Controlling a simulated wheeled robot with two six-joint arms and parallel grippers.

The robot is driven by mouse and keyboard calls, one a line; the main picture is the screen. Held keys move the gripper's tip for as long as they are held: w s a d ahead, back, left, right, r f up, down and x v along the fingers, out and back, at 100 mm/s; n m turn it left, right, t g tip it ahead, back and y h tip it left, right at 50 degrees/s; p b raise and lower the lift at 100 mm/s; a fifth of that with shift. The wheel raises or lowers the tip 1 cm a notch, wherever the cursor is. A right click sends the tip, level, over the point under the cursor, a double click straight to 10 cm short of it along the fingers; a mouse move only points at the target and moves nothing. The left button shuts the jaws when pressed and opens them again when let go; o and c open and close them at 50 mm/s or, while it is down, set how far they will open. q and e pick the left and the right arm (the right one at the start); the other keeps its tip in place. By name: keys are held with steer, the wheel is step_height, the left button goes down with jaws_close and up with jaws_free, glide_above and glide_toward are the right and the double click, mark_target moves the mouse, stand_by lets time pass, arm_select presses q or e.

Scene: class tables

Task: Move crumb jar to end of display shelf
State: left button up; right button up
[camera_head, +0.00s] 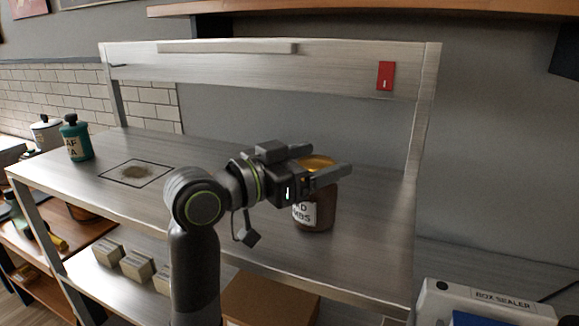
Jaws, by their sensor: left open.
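The crumb jar (317,211) is brown with a yellow-orange lid and a white label, partly readable. It stands upright on the metal display shelf (365,255), towards the right end. My left gripper (331,161) is open, with its fingers at the height of the jar's lid. One finger shows behind the lid and one in front of it. I cannot tell whether they touch the jar. The gripper hides part of the lid and the jar's upper left. My right gripper is not in view.
A teal bottle (75,139) stands at the shelf's left end, near a marked square (138,173) with a brown patch. A red tag (385,76) hangs on the upper rail. Small blocks (137,265) and a cardboard box (268,302) sit below. A box sealer (485,300) is at lower right.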

arm_select(q)
steer(key=b+v, duration=0.2)
steer(key=v, duration=1)
